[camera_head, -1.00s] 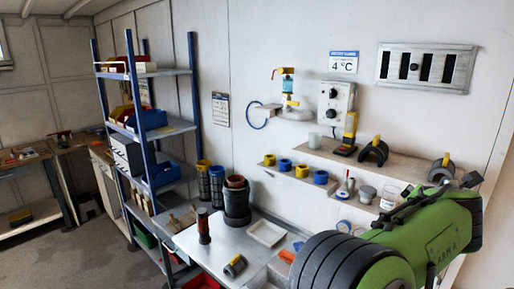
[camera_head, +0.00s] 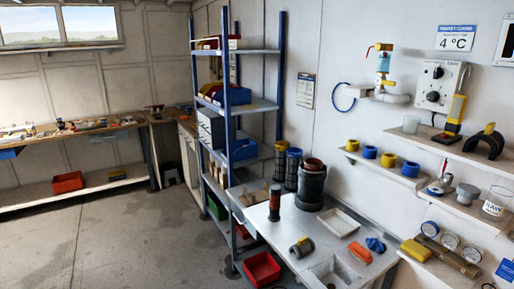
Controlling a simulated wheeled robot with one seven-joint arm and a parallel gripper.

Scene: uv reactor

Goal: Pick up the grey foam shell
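A dark grey arch-shaped shell (camera_head: 486,142) with a yellow tab on top stands on the upper wall shelf at the right. A grey rounded piece (camera_head: 302,246), also with a yellow tab, lies on the metal bench near its front left edge. I cannot tell from this view which of the two is the foam shell of the task. Both are free of any grip that I can see. My gripper is not in view.
The bench (camera_head: 280,235) also bears a dark pot (camera_head: 311,188), a dark cylinder (camera_head: 274,203), a white tray (camera_head: 338,222) and an orange item (camera_head: 360,252). A blue-post rack (camera_head: 281,85) stands behind. A red bin (camera_head: 262,269) sits below. Open floor (camera_head: 130,235) lies left.

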